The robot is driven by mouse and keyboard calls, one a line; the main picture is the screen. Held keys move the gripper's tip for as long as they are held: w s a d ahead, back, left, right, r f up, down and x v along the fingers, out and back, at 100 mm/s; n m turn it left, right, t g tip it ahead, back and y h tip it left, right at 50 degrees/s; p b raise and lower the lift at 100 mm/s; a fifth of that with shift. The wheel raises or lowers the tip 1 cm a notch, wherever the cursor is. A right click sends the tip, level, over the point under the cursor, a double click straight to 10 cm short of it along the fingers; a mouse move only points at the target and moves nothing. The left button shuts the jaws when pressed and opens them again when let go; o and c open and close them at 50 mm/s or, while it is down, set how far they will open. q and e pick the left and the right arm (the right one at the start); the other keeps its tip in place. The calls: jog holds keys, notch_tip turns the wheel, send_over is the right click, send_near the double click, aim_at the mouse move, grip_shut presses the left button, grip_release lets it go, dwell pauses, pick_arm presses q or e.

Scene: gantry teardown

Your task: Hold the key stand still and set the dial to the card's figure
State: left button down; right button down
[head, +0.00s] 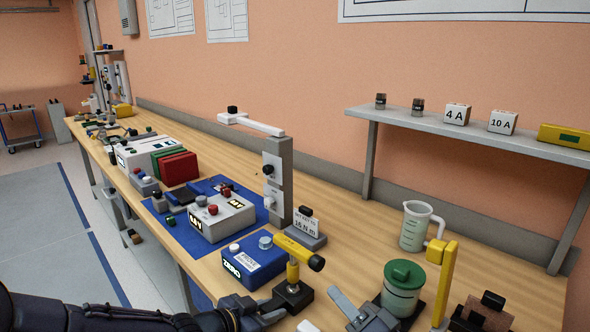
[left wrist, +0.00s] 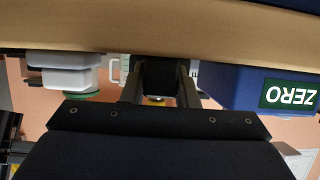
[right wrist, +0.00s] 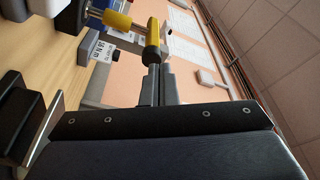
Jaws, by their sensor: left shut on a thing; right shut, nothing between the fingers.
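The key stand (head: 292,297) is a black base on the bench carrying a yellow key (head: 292,247) with a black end knob (head: 316,263), likely the dial. My left gripper (head: 274,309) is shut on the stand's black base, which shows between its fingers in the left wrist view (left wrist: 160,78). My right gripper (head: 340,298) is shut and empty, right of the stand and below the knob. In the right wrist view its fingers (right wrist: 157,85) point at the black knob (right wrist: 152,45). The card (head: 305,223) behind the stand reads 16 N m. The dial's reading is not legible.
A blue ZERO box (head: 243,262) stands left of the key stand. A green-lidded jar (head: 402,287) and a yellow upright (head: 444,285) stand close to the right gripper. A clear jug (head: 416,227) is behind them.

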aim_at(305, 264)
jog(key=w+a+f, duration=0.2)
jog(key=w+a, duration=0.1)
jog(key=w, duration=0.2)
jog(key=shift+w+a+f, duration=0.15)
dwell(0.7)
jog(key=shift+w+d+r, duration=0.2)
jog(key=shift+r, duration=0.15)
dwell(0.7)
jog(key=shift+s+a+r, duration=0.1)
jog(key=shift+s+r, duration=0.05)
jog(key=shift+r, duration=0.05)
